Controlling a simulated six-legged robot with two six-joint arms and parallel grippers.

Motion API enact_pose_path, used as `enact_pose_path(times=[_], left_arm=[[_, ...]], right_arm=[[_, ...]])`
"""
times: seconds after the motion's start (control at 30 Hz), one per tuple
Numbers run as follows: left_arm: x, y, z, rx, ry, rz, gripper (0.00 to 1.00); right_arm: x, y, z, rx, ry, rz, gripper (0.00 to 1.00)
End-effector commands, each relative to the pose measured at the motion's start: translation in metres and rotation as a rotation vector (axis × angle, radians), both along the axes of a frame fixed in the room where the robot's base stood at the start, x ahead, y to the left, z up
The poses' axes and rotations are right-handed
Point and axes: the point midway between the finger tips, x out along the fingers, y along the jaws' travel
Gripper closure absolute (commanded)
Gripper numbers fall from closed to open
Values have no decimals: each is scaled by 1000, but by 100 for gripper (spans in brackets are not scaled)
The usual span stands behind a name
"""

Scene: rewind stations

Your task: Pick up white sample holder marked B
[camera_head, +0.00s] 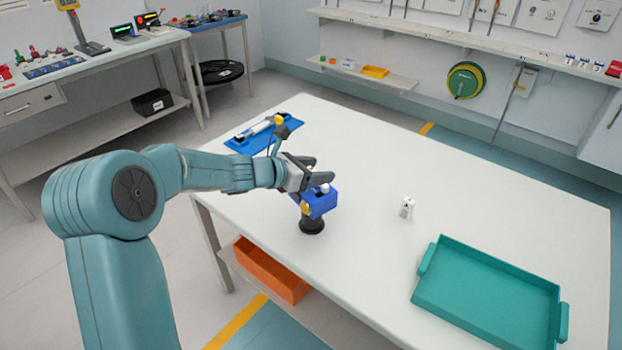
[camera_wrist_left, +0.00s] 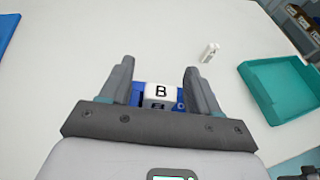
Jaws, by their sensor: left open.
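The white sample holder marked B (camera_wrist_left: 159,92) shows in the left wrist view, seated in a blue fixture (camera_head: 318,204) on a black round base (camera_head: 312,226). In the head view only a bit of its white top (camera_head: 324,188) shows beside my fingers. My left gripper (camera_head: 318,178) is open, its fingers above the blue fixture. In the left wrist view its two fingers (camera_wrist_left: 159,85) stand apart, left and right of the holder, and no contact is visible. My right gripper is in neither view.
A small white holder (camera_head: 407,207) stands on the white table (camera_head: 370,160), left of a teal tray (camera_head: 490,300). An orange bin (camera_head: 270,272) sits on the shelf below.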

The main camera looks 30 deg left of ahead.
Motion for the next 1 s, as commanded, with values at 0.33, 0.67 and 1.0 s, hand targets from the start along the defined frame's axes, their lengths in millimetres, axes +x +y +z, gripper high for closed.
enact_pose_path(times=[0.33, 0.67, 1.0], left_arm=[[5, -2, -2, 1, -1, 0, 58], [5, -1, -2, 1, -1, 0, 94], [5, -1, 39, 4, -5, -1, 94]], right_arm=[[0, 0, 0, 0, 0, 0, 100], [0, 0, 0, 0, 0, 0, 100], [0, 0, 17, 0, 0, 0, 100]])
